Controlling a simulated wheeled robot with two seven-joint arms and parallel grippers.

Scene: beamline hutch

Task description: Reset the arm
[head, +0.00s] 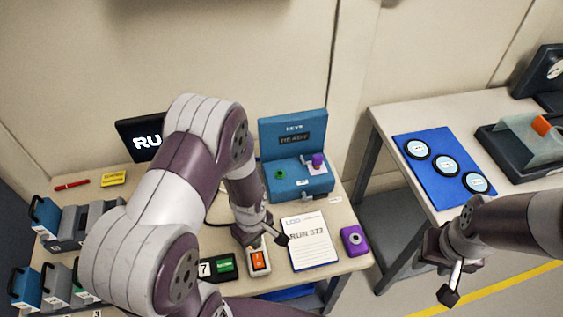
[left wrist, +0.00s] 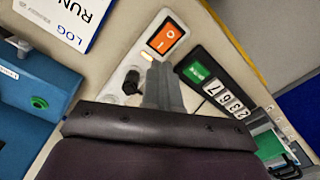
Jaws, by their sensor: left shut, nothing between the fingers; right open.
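The task's arm is not clearly identifiable as a separate object. My left gripper (head: 255,243) is low over the near table, just behind a white unit with an orange rocker switch (head: 259,260). In the left wrist view its closed grey fingers (left wrist: 158,68) are empty and end beside the orange switch (left wrist: 165,38); contact cannot be told. A small black knob (left wrist: 131,82) on the same white unit stands beside the fingers. My right gripper (head: 434,262) is open and empty, over the floor between the tables; its fingers show poorly.
A counter with a green panel (head: 225,265), a log sheet (head: 309,242) and a purple device (head: 355,240) surround the switch unit. A blue key box (head: 296,180) stands behind. A blue mat (head: 427,180) with three discs lies on the right table.

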